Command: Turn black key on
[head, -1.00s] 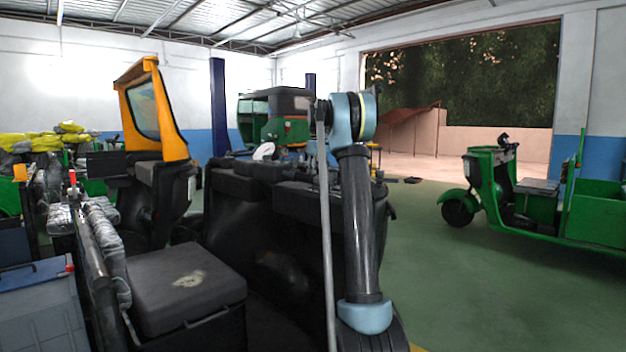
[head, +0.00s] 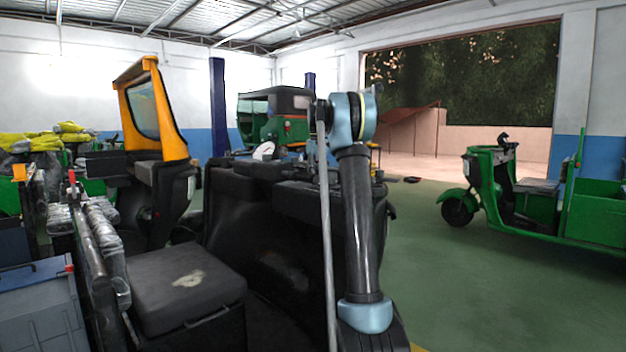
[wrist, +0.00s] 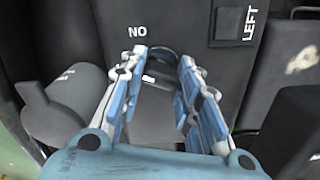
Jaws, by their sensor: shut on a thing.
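In the wrist view, my gripper (wrist: 160,92) has its two blue and white fingers reaching up to a dark panel. A small black key (wrist: 160,55) shows between the fingertips, just below the white "NO" lettering, and the fingers are closed on it. The fingertips partly cover the key, so its exact angle is hard to tell. In the head view, my arm rises in front of the dark vehicle, and the gripper and key are hidden.
A black switch marked "LEFT" (wrist: 232,22) is on the panel to the right of the key. A dark cylindrical part (wrist: 65,105) is to the left of my gripper. In the head view, a black seat (head: 187,285) is left of my arm. Open green floor (head: 450,270) lies to the right.

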